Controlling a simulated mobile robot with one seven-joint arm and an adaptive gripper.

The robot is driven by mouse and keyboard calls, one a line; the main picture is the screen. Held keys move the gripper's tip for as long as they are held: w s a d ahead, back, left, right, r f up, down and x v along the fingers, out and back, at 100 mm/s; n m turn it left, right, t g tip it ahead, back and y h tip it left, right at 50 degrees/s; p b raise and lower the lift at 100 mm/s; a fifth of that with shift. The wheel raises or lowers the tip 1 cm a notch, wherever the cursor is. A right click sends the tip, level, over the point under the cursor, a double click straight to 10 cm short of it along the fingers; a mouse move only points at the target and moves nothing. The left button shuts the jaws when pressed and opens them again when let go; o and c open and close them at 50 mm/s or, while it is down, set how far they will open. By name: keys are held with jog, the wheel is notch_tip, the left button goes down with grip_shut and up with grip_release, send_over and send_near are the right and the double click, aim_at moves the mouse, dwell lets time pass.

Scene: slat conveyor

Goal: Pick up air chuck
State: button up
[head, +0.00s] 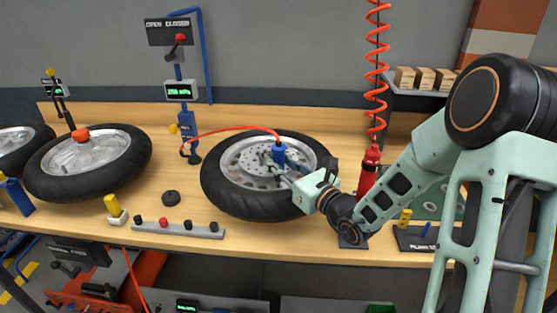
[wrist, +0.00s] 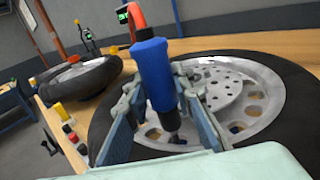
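The air chuck is a blue cylinder with a dark lower tip and a red hose at its top; it shows in the head view (head: 279,153) and the wrist view (wrist: 153,72). It stands nearly upright over the middle wheel (head: 222,187), its tip low over the metal rim (wrist: 250,84); whether the tip touches the wheel I cannot tell. My gripper (head: 283,166) reaches it from the right. In the wrist view my gripper's fingers (wrist: 157,88) lie along both sides of the blue body, with no clear gap, and appear shut on it.
The red hose (head: 228,130) runs left to a blue post (head: 187,125) with a gauge. A red bottle (head: 369,172) stands close to my wrist. A button strip (head: 178,229) and black puck (head: 170,198) lie front left. Another wheel (head: 120,170) lies farther left.

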grip_shut()
jog(key=shift+r, duration=0.2)
